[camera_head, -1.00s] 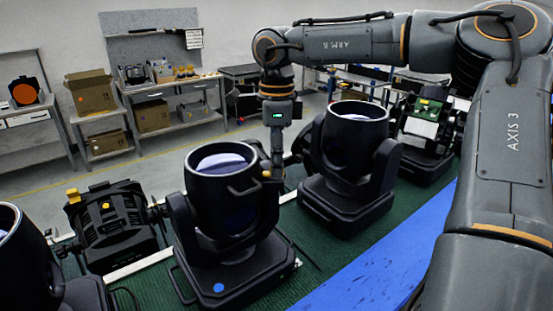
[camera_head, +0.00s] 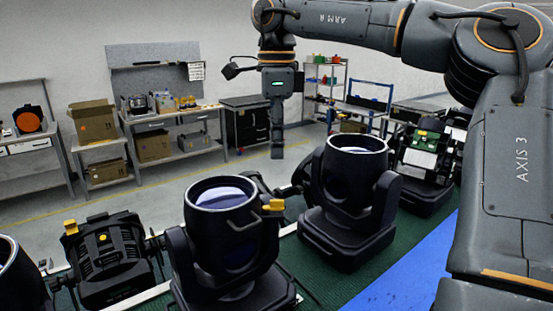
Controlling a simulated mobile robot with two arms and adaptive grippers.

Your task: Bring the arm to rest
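My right arm (camera_head: 345,22) reaches in from the right, and its gripper (camera_head: 277,152) hangs from the wrist pointing down. The gripper is seen edge-on, so its opening does not show. It appears clear of the lights, with floor behind its tip. Another upright black light (camera_head: 350,190) is to the right. A flat black fixture (camera_head: 105,258) with a yellow knob lies at the left. My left gripper is out of view.
A green-and-white fixture (camera_head: 425,150) stands at the far right of the bench. A blue strip (camera_head: 415,268) runs along the near side. Shelves with cardboard boxes (camera_head: 93,120) and a black cabinet (camera_head: 247,120) stand behind, across open floor.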

